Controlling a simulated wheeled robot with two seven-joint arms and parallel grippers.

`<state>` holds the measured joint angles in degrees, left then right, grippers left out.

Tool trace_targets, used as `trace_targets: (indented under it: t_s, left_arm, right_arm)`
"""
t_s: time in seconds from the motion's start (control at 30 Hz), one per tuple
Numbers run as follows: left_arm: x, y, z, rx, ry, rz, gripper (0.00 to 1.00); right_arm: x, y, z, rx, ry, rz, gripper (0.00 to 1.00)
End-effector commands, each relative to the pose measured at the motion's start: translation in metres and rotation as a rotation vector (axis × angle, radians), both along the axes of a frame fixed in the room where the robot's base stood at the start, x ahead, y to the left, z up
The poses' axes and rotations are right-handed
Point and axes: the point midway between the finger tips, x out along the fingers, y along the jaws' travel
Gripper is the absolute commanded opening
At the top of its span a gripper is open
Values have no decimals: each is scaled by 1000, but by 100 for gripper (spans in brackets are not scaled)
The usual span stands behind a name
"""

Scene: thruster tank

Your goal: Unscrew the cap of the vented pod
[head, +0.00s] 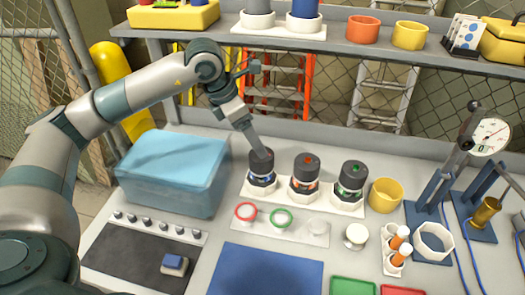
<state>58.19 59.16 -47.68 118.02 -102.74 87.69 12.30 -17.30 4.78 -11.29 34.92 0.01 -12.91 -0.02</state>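Three dark-capped pods stand upright in a white holder (232,196) on the bench. The left pod (262,181) has a blue band, the middle pod (303,187) an orange band and a red dot on its cap, and the right pod (350,183) a green band and a green mark on its cap. I cannot tell from this view which one is vented. My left gripper (262,154) reaches down to the cap of the left pod; its fingertips are too small and overlapped to tell whether they are closed on it. My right gripper is not in view.
A blue translucent tank (175,170) stands left of the pods. A yellow cup (385,195) is close on the right. A strip with red and green rings (281,219) lies in front. A dial gauge (490,137) stands far right. A blue mat (265,272) is clear.

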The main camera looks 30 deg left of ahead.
Motion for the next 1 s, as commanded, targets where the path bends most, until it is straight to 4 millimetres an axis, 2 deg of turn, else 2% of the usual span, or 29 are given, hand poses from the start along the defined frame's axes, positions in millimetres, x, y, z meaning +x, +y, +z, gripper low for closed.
trace_targets:
  t_s: [0.3, 0.5, 0.7, 1.0]
  left_arm:
    - [15, -13, -47, -2, 5, 0, 77]
    - [23, -19, -69, -1, 2, 0, 77]
    - [26, -21, -79, 0, 0, 1, 77]
    - [26, -21, -81, 0, 0, 1, 77]
  right_arm:
    - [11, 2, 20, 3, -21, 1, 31]
    - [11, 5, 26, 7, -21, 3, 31]
    - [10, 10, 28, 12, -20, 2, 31]
    - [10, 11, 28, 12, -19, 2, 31]
